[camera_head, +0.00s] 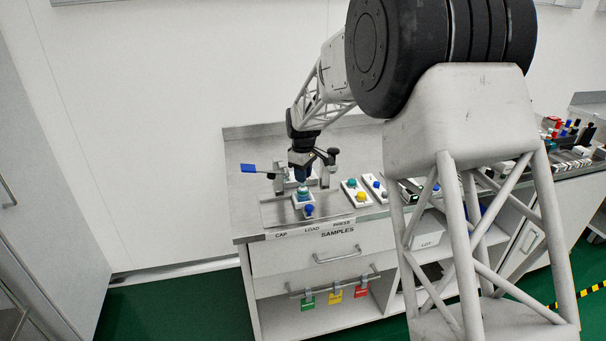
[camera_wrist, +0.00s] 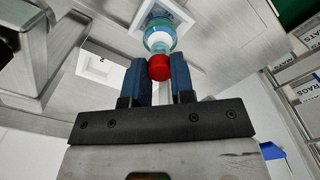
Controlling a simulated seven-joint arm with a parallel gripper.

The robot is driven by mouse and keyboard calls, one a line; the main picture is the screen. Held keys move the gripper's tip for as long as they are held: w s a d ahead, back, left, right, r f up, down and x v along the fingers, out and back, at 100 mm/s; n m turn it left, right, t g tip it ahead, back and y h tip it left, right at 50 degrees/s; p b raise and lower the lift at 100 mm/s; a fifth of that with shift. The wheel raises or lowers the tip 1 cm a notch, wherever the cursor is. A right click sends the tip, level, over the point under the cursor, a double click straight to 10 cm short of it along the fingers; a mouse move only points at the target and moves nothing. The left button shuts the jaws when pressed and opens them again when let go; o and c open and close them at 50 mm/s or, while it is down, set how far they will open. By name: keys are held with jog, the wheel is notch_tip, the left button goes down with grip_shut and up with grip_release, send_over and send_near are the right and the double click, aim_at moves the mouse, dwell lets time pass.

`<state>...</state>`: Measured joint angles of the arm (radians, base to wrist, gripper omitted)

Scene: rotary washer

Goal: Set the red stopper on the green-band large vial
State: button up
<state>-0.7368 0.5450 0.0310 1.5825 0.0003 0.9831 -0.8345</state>
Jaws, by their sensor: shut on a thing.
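My gripper (camera_wrist: 159,76) is shut on the red stopper (camera_wrist: 159,67), which sits between the blue fingertips in the wrist view. Just beyond the stopper is the large vial (camera_wrist: 159,38), clear with a green-blue band, standing in a white square holder (camera_wrist: 141,24). The stopper overlaps the near edge of the vial in this view; I cannot tell whether they touch. In the head view my gripper (camera_head: 301,179) points down over the vial (camera_head: 303,191) on the left part of the bench, and the stopper is hidden.
A blue-ended lever (camera_head: 249,168) sticks out left of my gripper. A blue-topped piece (camera_head: 309,211) stands in front of the vial. White holders with teal and yellow tops (camera_head: 356,191) stand to the right. Coloured items (camera_head: 570,130) crowd the far right bench.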

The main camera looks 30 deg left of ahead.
jog(key=shift+f, duration=0.6)
dwell(0.8)
jog(key=o, duration=1)
jog(key=shift+c, duration=0.2)
jog(key=shift+r, duration=0.1)
jog(key=shift+r, duration=3.8)
